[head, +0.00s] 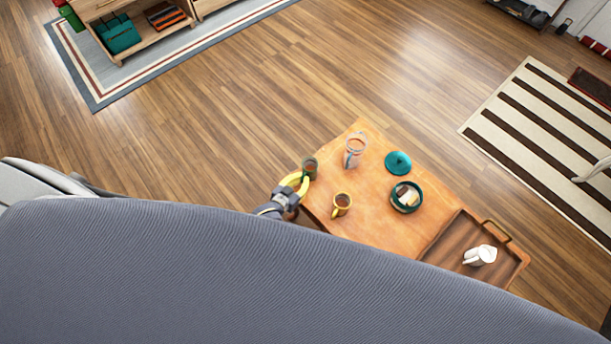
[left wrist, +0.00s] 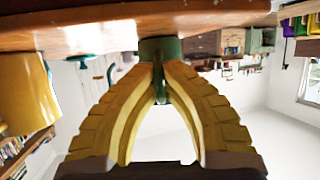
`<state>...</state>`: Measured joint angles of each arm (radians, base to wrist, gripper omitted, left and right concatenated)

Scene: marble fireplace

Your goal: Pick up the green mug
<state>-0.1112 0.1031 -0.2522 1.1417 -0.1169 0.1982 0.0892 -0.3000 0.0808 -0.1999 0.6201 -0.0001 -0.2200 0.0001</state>
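The green mug (head: 310,167) stands at the left corner of the wooden table (head: 381,232) in the head view. In the left wrist view, which is upside down, the green mug (left wrist: 160,46) meets the table at its base. My left gripper (head: 303,181) has yellow fingers and reaches the mug from the table's left edge. In the left wrist view its fingertips (left wrist: 160,72) close in on both sides of the mug's thin green handle, with no clear gap. My right gripper is not in view.
A yellow mug (head: 341,203) stands close by; a clear glass (head: 355,146), teal lid (head: 397,162) and teal bowl (head: 406,196) are farther off. A tray (head: 455,242) with a white pitcher (head: 480,256) is at the right. A large grey-blue surface hides the table's near side.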

